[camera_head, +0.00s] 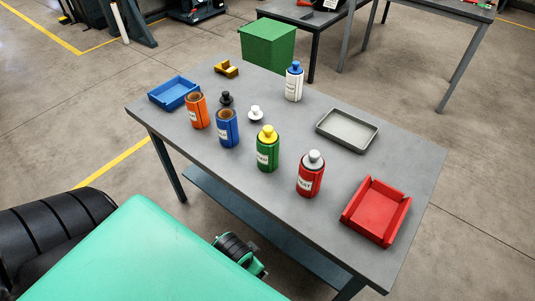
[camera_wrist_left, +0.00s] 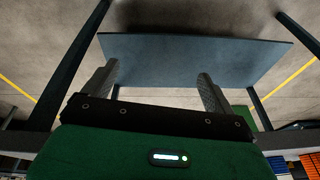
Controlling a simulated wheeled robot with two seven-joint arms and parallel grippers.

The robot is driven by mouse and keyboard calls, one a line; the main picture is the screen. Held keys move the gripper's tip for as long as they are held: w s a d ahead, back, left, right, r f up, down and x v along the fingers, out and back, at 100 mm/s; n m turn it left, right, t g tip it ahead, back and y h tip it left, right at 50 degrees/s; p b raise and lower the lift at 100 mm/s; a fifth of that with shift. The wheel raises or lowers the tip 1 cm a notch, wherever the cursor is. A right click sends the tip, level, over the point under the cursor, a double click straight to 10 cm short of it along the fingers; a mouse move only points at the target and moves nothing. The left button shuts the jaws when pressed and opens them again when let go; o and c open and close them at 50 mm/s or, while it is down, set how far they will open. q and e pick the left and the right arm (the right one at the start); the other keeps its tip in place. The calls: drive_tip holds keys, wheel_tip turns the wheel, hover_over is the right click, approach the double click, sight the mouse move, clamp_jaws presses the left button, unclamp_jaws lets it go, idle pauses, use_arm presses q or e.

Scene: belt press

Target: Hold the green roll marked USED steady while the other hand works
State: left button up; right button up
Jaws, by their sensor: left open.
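A green roll (camera_head: 267,152) stands upright near the middle of the grey table (camera_head: 345,215), with a yellow stopper in its top. Its white label faces me, but the lettering is too small to read. My left gripper shows in the left wrist view (camera_wrist_left: 158,72), its two fingers wide apart with nothing between them. Beyond the fingers is a flat blue-grey panel (camera_wrist_left: 190,55) between table legs, like the table's lower shelf. The green roll does not show in that view. My right gripper is not in view.
An orange roll (camera_head: 196,112), a blue roll (camera_head: 227,130) and a red roll (camera_head: 310,176) stand near the green one. A white bottle (camera_head: 294,82), blue tray (camera_head: 160,97), grey tray (camera_head: 322,128) and red tray (camera_head: 402,220) are farther out. Loose stoppers lie behind the blue roll.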

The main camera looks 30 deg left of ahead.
use_arm(q)
wheel_tip(320, 180, up, 6)
drive_tip(key=w+a+m+t+y, duration=0.1)
drive_tip(key=w+a+m+t, duration=0.1)
drive_tip(key=m+t+y, duration=0.8)
drive_tip(key=m+t, duration=0.2)
drive_tip(key=m, duration=1.6)
approach(267, 151)
drive_tip(key=w+a, duration=0.1)
drive_tip(key=p+x, duration=0.1)
drive_tip(key=x, duration=0.7)
drive_tip(key=shift+w, duration=0.15)
drive_tip(key=shift+w+a+f+p, duration=0.1)
drive_tip(key=shift+w+a+p, duration=0.1)
drive_tip(key=shift+w+p, duration=0.15)
drive_tip(key=x, duration=0.5)
drive_tip(key=shift+d+f+p, duration=0.1)
drive_tip(key=shift+f+p, duration=0.2)
drive_tip(key=shift+p, duration=0.05)
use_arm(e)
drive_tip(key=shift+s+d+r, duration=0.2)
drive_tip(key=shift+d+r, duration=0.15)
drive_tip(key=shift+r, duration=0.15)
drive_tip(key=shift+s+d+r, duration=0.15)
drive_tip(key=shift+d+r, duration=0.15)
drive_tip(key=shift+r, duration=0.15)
use_arm(q)
drive_tip(key=shift+c, duration=0.4)
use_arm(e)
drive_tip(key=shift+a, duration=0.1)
